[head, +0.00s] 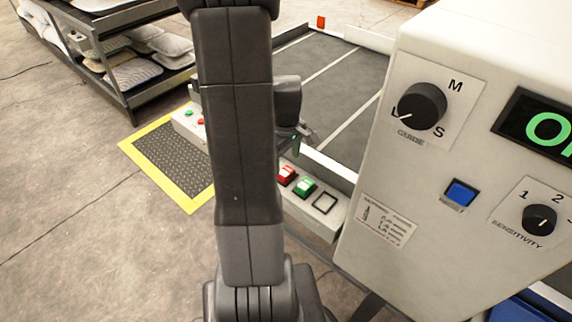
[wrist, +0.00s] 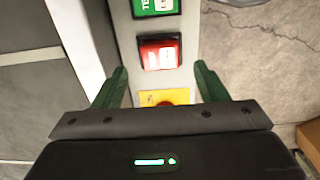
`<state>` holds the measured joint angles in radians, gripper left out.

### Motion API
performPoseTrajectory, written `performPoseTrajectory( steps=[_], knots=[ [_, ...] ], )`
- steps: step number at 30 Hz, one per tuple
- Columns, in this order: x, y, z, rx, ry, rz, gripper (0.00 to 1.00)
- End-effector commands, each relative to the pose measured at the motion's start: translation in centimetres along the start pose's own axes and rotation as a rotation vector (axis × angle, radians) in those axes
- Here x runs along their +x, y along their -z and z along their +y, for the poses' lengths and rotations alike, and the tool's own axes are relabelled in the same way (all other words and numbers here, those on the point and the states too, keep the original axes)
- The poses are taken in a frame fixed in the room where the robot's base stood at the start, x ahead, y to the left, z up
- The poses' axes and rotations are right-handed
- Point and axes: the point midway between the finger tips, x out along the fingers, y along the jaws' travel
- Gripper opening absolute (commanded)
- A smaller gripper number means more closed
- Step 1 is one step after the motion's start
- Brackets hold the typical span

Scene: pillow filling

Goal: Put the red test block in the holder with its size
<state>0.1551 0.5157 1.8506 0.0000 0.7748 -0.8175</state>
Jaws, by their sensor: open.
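The red test block (head: 287,175) sits on the pale control ledge, beside a green block (head: 305,187). In the wrist view the red block (wrist: 160,52) lies just ahead of my gripper (wrist: 160,72), roughly centred between the fingers. The green block (wrist: 155,6) with "TEST" lettering shows above it. My gripper is open with nothing between its green fingertips. In the head view my arm hides much of the gripper. No size marking on the red block is readable.
A white machine panel (head: 400,180) with a guide knob (head: 417,106) marked L, M, S stands close on the right. A dark conveyor bed (head: 325,75) lies behind the ledge. A yellow-edged mat (head: 170,160) and pillow shelves (head: 125,50) are left.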

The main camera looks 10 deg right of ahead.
Motion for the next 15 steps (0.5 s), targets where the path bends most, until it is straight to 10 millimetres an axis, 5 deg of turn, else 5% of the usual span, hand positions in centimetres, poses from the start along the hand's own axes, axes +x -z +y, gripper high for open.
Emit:
performPoseTrajectory(
  steps=[6, 15],
  knots=[
    [-4.9, 0.0, 0.0, 0.000, -0.003, 0.003, 0.66],
    [-7.8, 0.0, 0.0, 0.000, 0.000, 0.000, 0.66]
  ],
)
